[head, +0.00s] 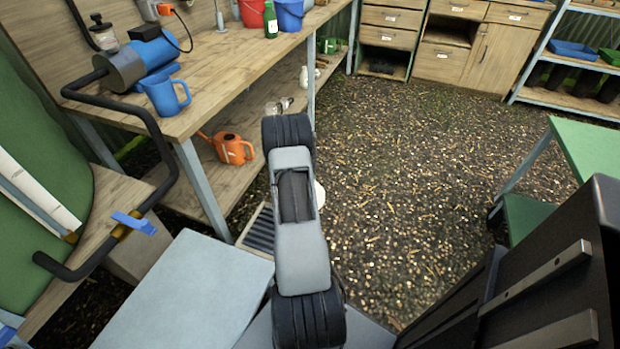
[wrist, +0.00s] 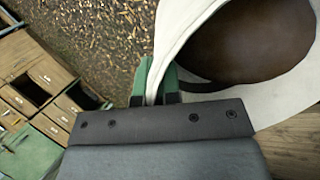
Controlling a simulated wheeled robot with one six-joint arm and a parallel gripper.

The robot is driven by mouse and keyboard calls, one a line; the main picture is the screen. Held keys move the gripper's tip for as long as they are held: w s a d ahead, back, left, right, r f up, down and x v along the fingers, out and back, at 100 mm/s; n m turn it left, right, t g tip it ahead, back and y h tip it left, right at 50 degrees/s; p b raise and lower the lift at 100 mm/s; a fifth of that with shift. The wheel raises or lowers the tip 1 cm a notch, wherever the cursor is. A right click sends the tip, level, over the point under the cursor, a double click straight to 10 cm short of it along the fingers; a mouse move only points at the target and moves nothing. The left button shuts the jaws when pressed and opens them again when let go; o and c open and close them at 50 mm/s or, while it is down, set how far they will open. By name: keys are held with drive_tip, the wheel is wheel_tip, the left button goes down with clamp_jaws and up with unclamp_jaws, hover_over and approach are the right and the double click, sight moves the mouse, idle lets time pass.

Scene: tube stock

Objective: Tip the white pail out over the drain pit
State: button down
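The white pail (wrist: 290,110) fills the upper right of the wrist view, with its mouth towards the camera and dark brown inside; I cannot tell whether that is contents or shadow. My gripper (wrist: 154,84) has its green fingers either side of the pail's rim wall, shut on it. In the head view only a small white sliver of the pail (head: 319,195) shows right of my arm. My gripper is hidden behind the arm there. A dark slatted grate with a pale frame (head: 261,229), probably the drain pit, lies on the floor left of my arm, partly covered.
A wooden bench (head: 215,85) runs along the left, with a blue jug (head: 165,96) near its front edge. An orange watering can (head: 232,149) stands on its lower shelf. A pale grey box top (head: 190,290) is at front left. The gravel floor (head: 400,170) is clear to the right.

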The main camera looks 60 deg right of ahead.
drive_tip(key=shift+w+a+f+h+b, duration=0.2)
drive_tip(key=shift+h+b, duration=0.3)
drive_tip(key=shift+b, duration=0.8)
drive_tip(key=w+a+r+g+h+b, duration=0.3)
drive_tip(key=a+r+h+b, duration=0.4)
drive_tip(key=b, duration=0.4)
drive_tip(key=shift+w+a+r+m+g+h+b, duration=0.4)
drive_tip(key=shift+a+g+h, duration=0.45)
drive_tip(key=shift+a, duration=0.45)
idle(1.5)
drive_tip(key=shift+w+a+r+h, duration=0.1)
drive_tip(key=shift+w+a+h, duration=0.05)
drive_tip(key=shift+a+h, duration=0.15)
idle(2.2)
